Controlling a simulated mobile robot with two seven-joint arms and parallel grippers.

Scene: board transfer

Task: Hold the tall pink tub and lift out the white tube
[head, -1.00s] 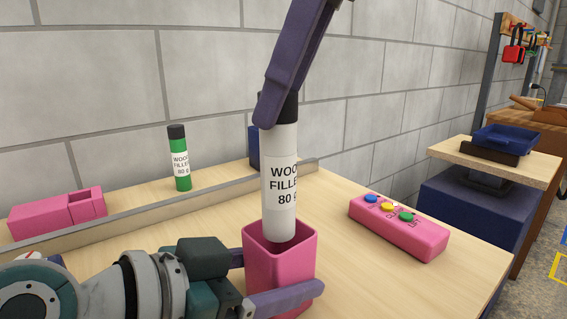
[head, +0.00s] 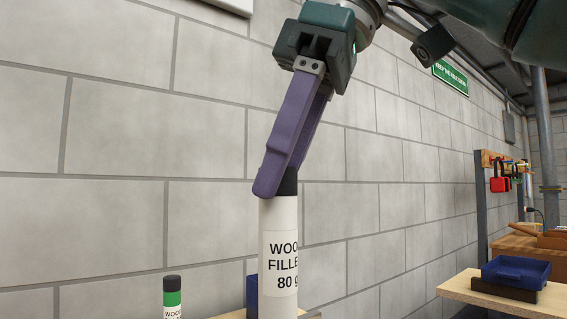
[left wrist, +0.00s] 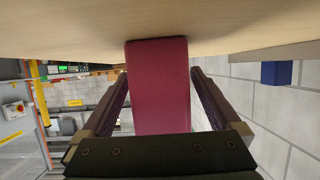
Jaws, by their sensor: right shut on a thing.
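The white tube (head: 278,240), with a black cap and a "WOOD FILLER 80 g" label, stands upright in the head view. My right gripper (head: 274,187) is shut on its capped top from above. The tube's lower end is below the picture edge, so I cannot see whether it is clear of the tub. The pink tub (left wrist: 160,90) shows only in the left wrist view. My left gripper (left wrist: 160,82) has a finger on either side of it; I cannot tell whether both fingers press on it.
A green tube (head: 172,298) with a dark cap is at the lower left, and part of a dark blue object (head: 252,292) shows behind the white tube. A blue tray (head: 515,272) sits on a stand at the right. The wall (head: 110,130) rises close behind.

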